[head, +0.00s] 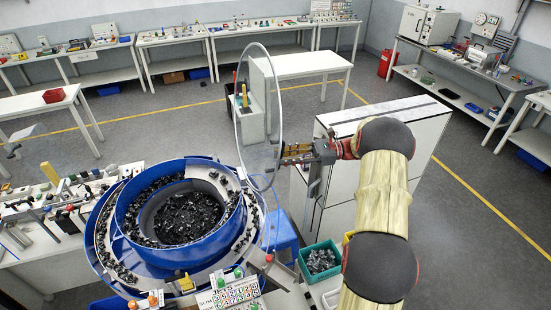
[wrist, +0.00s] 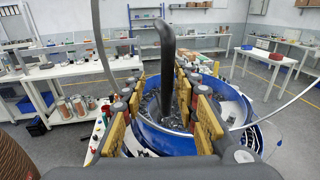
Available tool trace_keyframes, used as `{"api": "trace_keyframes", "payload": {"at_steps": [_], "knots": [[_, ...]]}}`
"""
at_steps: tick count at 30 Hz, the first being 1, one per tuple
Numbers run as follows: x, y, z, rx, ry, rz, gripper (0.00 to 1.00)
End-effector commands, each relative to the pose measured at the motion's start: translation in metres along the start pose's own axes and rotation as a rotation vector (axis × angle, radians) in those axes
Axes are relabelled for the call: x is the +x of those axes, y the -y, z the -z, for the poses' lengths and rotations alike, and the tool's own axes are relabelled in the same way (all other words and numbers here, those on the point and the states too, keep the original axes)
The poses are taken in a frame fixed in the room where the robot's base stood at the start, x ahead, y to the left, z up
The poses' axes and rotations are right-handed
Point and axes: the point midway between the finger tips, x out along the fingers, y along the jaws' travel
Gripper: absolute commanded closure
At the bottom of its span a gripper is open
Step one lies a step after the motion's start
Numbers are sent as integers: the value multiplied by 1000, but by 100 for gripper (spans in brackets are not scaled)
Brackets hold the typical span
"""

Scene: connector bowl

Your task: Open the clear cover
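The clear cover (head: 281,105) is a see-through disc with a thin pale rim. In the head view it stands about upright at the right side of the blue bowl (head: 125,222), leaving the bowl's top uncovered. In the wrist view its rim (wrist: 291,103) curves past the right side. A dark curved bar, seemingly the cover's handle (wrist: 166,55), rises between my yellow-padded fingers. My gripper (head: 283,155) is beside the cover, pointing left. In the wrist view my gripper (wrist: 158,82) has its fingers apart, with gaps visible beside the bar.
Dark connectors (head: 190,215) fill the bowl. A green bin (head: 320,262) of grey parts stands below my arm. A white cabinet (head: 395,130) stands behind my arm, and a white table (head: 305,64) is farther back. Tools crowd the bench (head: 50,235) at left.

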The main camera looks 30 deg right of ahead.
Motion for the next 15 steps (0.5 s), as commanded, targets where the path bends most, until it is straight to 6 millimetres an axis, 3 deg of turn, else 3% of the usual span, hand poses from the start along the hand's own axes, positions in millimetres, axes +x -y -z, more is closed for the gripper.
{"api": "trace_keyframes", "payload": {"at_steps": [6,15], "knots": [[-47,1,1,2,0,2,70],[-84,0,1,2,0,1,70]]}}
